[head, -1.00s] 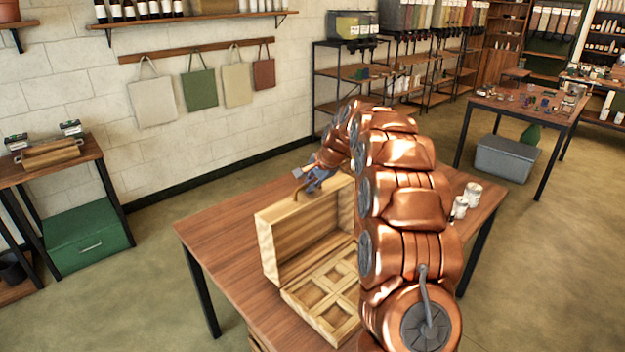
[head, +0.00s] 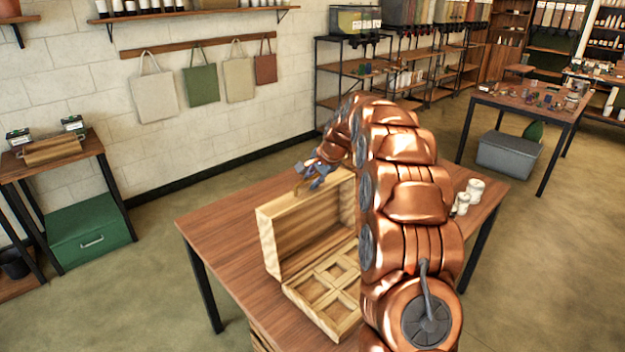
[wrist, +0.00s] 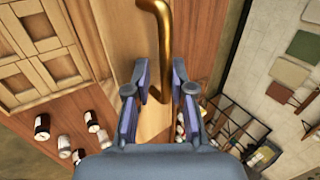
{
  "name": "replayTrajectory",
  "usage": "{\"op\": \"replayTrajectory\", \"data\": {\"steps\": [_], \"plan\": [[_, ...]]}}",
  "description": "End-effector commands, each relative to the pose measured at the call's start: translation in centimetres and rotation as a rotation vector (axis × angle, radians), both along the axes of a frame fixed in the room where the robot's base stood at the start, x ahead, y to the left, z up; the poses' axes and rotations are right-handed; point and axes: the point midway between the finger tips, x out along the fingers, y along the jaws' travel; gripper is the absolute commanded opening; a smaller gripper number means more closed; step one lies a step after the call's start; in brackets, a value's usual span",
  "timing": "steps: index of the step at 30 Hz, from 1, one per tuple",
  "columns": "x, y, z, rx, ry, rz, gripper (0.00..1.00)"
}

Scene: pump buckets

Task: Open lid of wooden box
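The wooden box (head: 330,327) stands on the brown table, its divided inside showing. Its lid (head: 300,236) is raised and stands roughly upright at the back of the box. My gripper (head: 312,178) is at the lid's top edge, beside the brass handle (head: 299,170). In the wrist view the handle (wrist: 163,40) runs between the two fingers of my gripper (wrist: 160,84), nearer the right one. The fingers are apart, with a gap between them, and do not clasp the handle. My arm hides the right part of the box and lid in the head view.
The table (head: 222,232) is clear left of the box. White jars (head: 467,196) stand on its right side, behind my arm. A side table with a green crate (head: 90,238) is at the left, and shelves line the back wall.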

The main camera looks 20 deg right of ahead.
Motion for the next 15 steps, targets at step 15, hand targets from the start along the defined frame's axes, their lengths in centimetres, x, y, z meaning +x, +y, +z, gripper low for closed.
{"op": "replayTrajectory", "data": {"steps": [15], "plan": [[-3.4,-1.2,6.2,-0.002,-0.007,-0.003,0.23]]}}
